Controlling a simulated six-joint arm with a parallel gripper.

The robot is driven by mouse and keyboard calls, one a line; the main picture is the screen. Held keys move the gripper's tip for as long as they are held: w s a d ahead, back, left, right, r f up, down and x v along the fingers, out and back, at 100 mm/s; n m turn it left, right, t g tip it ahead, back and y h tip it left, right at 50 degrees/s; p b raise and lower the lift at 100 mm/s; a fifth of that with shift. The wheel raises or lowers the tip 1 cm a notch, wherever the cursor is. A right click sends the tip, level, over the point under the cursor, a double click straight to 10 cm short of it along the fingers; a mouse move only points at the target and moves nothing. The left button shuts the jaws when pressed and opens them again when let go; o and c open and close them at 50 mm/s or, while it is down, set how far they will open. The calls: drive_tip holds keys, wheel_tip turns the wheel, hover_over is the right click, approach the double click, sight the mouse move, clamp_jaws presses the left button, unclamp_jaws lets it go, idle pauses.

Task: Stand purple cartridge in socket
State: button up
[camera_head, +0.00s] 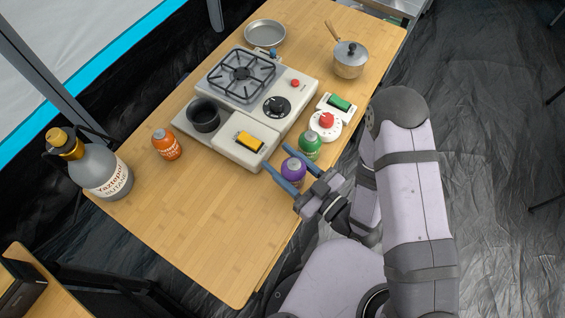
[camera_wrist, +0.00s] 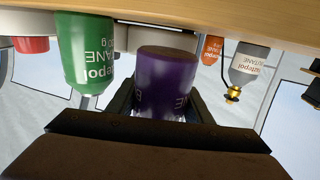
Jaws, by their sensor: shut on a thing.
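The purple cartridge (camera_head: 293,170) is upright between the blue fingers of my gripper (camera_head: 289,168), at the table's right edge. My gripper is shut on it. In the wrist view, which is upside down, the purple cartridge (camera_wrist: 166,85) fills the space between the fingers. Its dark base shows apart from the tabletop, so it seems lifted. The socket looks to be the black round cup (camera_head: 203,116) at the left end of the stove unit, with its opening up and empty. It lies left of and beyond my gripper.
A green cartridge (camera_head: 309,145) stands close beside the purple one. An orange cartridge (camera_head: 167,145) and a large grey bottle (camera_head: 98,170) stand left. The near tabletop (camera_head: 205,225) is clear.

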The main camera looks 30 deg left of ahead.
sight(303, 182)
drive_tip(key=shift+f, duration=0.95)
drive_tip(key=shift+f, duration=0.3)
drive_tip(key=o, duration=1.2)
drive_tip(key=shift+d, duration=0.1)
drive_tip(key=shift+w+b+v, duration=0.1)
drive_tip(key=shift+b+v, duration=0.1)
drive_tip(key=shift+v, duration=1.25)
drive_tip(key=shift+w+b+v, duration=0.15)
drive_tip(key=shift+v, duration=1.3)
drive_tip(key=shift+s+d+r, duration=0.1)
drive_tip(key=shift+s+d, duration=0.1)
drive_tip(key=shift+d, duration=0.45)
drive_tip(key=shift+o, duration=0.4)
